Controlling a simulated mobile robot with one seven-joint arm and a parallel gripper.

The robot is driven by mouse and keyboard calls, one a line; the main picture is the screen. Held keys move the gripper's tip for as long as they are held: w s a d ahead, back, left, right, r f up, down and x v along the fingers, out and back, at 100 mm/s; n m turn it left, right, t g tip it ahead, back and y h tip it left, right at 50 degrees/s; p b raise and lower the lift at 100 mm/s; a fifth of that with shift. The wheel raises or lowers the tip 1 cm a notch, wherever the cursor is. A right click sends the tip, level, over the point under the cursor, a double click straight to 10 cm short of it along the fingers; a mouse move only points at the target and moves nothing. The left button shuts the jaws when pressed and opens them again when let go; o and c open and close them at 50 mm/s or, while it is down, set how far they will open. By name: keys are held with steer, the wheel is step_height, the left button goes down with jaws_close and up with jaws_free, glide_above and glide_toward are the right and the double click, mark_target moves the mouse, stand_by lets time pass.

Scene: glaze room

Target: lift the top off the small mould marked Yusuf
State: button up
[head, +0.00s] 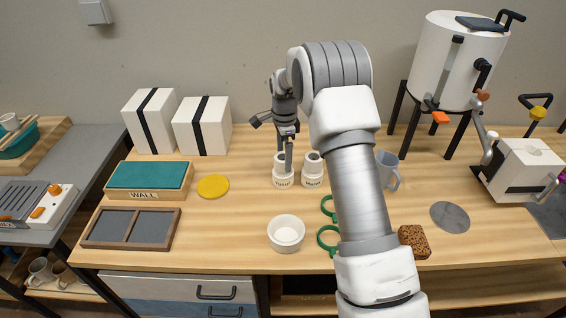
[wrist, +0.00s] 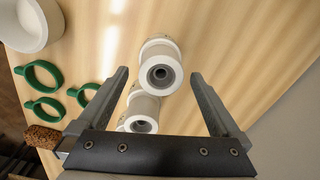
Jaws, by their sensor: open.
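Two small white moulds stand upright side by side on the wooden bench, a left one (head: 283,179) and a right one (head: 312,181). In the wrist view my gripper (wrist: 160,85) is open and empty, with the left mould (wrist: 160,50) showing between and beyond the fingertips. The right mould (wrist: 140,115) shows closer to the palm.
A white bowl (head: 286,246) and green rings (head: 327,237) lie in front. A grey-blue mug (head: 387,172) stands right, beyond my arm. A yellow disc (head: 213,187) lies left. White strapped boxes (head: 203,126) stand behind left. Bench between disc and moulds is clear.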

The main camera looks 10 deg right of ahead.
steer(key=shift+f, duration=0.9)
steer(key=shift+c, duration=0.3)
steer(key=c, duration=1.4)
steer(key=shift+r, duration=0.15)
steer(key=shift+r, duration=0.4)
step_height(320, 180, up, 3)
steer(key=shift+w, duration=0.1)
steer(key=s+d+r, duration=0.5)
steer(key=d+r, duration=0.2)
steer(key=d, duration=0.3)
steer(key=shift+s+d+p, duration=0.15)
steer(key=shift+d+p, duration=0.1)
steer(key=shift+p, duration=0.05)
